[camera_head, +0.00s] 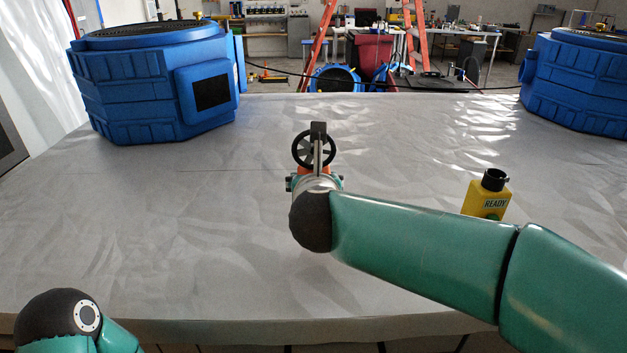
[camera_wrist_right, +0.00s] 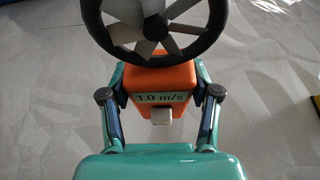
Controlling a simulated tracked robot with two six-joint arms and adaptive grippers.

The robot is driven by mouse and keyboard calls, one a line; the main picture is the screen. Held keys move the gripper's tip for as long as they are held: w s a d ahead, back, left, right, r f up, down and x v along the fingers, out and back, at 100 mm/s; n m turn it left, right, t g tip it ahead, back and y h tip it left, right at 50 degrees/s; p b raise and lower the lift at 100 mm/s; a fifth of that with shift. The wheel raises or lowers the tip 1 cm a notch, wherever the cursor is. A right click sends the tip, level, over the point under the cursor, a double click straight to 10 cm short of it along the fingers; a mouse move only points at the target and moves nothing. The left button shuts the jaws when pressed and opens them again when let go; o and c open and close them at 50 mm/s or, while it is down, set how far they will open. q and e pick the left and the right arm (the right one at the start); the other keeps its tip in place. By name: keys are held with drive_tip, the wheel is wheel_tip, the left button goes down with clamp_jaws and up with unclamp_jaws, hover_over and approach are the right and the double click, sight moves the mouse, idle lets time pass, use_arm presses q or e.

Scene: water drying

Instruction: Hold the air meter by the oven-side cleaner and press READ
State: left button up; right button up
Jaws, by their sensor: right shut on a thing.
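The air meter has a black fan wheel (camera_head: 304,162) above an orange body. In the right wrist view its orange body (camera_wrist_right: 150,76) shows "1.0 m/s", with a pale button (camera_wrist_right: 160,117) below whose label is too small to read. My right gripper (camera_wrist_right: 160,88) is shut on the orange body, one finger on each side. In the head view the meter is upright over the table's middle, partly hidden by my right arm. Two blue cleaners stand at the back left (camera_head: 150,85) and back right (camera_head: 580,85); the meter is apart from both. My left gripper is not in view.
A yellow box (camera_head: 480,203) marked "READY", with a black top, stands right of the meter, partly behind my right arm. The grey table (camera_head: 200,240) is clear between the left cleaner and the meter. A dark panel (camera_head: 8,140) shows at the left edge.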

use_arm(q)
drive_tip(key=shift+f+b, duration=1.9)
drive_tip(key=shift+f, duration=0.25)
use_arm(e)
drive_tip(key=shift+f, duration=2.3)
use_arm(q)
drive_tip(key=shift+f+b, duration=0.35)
use_arm(e)
drive_tip(key=shift+f, duration=0.35)
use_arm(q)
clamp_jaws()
